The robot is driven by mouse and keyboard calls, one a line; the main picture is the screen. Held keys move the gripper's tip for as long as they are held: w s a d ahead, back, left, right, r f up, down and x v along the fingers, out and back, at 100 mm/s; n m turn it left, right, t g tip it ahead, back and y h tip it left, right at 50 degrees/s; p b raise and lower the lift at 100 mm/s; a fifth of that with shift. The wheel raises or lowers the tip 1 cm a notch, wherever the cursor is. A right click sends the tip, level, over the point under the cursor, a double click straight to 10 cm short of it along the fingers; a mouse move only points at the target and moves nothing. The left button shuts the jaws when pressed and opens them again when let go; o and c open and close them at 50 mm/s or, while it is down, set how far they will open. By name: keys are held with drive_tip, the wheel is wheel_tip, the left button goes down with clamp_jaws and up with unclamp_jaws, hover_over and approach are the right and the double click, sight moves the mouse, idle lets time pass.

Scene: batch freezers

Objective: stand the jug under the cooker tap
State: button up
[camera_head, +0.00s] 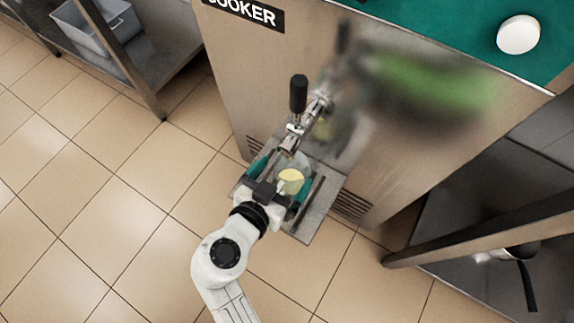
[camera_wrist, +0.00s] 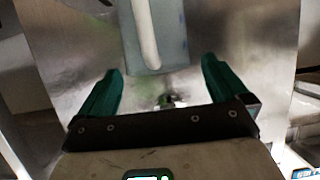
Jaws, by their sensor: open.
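The clear jug (camera_head: 292,160), with something pale yellow showing in it, is upright over the drip shelf (camera_head: 305,232) at the cooker's (camera_head: 225,60) foot. I cannot tell if its base touches the shelf. The cooker tap (camera_head: 318,105) has a black handle and juts from the front panel just above and behind the jug in the head view. My gripper (camera_head: 288,174) is open, its teal fingers either side of the jug. In the wrist view my gripper (camera_wrist: 163,75) shows its fingers apart, with the jug (camera_wrist: 172,35) and its pale handle between and beyond the tips.
A steel table with a grey bin (camera_head: 95,28) on its lower shelf stands at the upper left. Another steel frame (camera_head: 480,230) with a dark-handled pan (camera_head: 522,252) is at the right. A white knob (camera_head: 518,35) sits on the teal top. Tiled floor is clear at the left.

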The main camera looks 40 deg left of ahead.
drive_tip(key=p+v, duration=0.1)
drive_tip(key=v, duration=0.8)
drive_tip(key=shift+s+p, duration=0.25)
drive_tip(key=shift+p, duration=0.15)
drive_tip(key=shift+d, duration=0.1)
drive_tip(key=w+d+f+m+g+h, duration=0.15)
drive_tip(key=w+d, duration=0.25)
drive_tip(key=d, duration=0.4)
drive_tip(key=w+d+f+g+h, duration=0.2)
drive_tip(key=w+d+f+h, duration=0.1)
drive_tip(key=d, duration=0.4)
drive_tip(key=w+d+f+m+g+h, duration=0.1)
drive_tip(key=w+d+f+g+h, duration=0.2)
drive_tip(key=d, duration=0.5)
drive_tip(key=s+d+f+g+y, duration=0.1)
drive_tip(key=s+d, duration=0.4)
drive_tip(key=d, duration=0.5)
drive_tip(key=s+d+f+g+y, duration=0.2)
drive_tip(key=s+d+g, duration=0.2)
drive_tip(key=d, duration=0.7)
drive_tip(key=shift+s+m+y, duration=0.35)
drive_tip(key=shift+s+m, duration=0.1)
drive_tip(key=shift+s, duration=0.45)
